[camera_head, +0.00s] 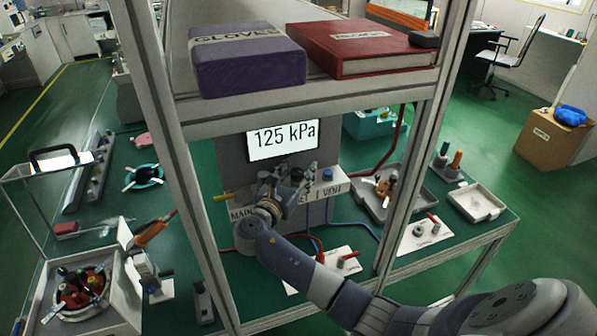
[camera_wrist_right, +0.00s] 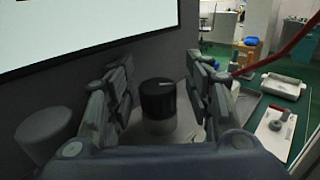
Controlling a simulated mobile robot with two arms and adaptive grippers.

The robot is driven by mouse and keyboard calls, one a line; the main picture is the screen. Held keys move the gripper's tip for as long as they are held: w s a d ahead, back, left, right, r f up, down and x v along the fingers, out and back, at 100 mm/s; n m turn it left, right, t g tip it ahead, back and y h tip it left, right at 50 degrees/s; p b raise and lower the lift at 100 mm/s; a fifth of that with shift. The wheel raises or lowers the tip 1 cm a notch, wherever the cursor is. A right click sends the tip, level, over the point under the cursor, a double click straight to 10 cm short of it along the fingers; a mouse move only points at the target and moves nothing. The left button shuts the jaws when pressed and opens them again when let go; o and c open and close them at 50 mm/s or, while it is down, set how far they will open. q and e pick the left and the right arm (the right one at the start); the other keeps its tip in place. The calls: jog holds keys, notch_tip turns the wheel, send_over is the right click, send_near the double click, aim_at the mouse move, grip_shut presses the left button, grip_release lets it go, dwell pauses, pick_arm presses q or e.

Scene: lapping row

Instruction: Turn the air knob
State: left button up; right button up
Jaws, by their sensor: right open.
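A knob with a black top, a white pointer line and a grey lower part (camera_wrist_right: 158,108) stands between the fingers of my right gripper (camera_wrist_right: 160,92) in the right wrist view. The fingers are open, one on each side, with a gap to the knob. In the head view my right gripper (camera_head: 282,187) is at the front of the grey panel (camera_head: 234,165), below a display (camera_head: 283,139) reading 125 kPa. It covers part of the panel's labels; MAIN and VENT are readable. I cannot make out the knob there. My left gripper is not in view.
A shelf (camera_head: 300,104) with a purple box (camera_head: 248,65) and a red binder (camera_head: 365,50) hangs above the panel. Frame posts (camera_head: 420,140) flank my right arm. A grey round knob (camera_wrist_right: 47,132) stands left of the fingers. Red and blue hoses run beside the panel.

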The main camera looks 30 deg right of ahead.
jog(key=shift+f+t, duration=0.1)
jog(key=shift+t, duration=0.2)
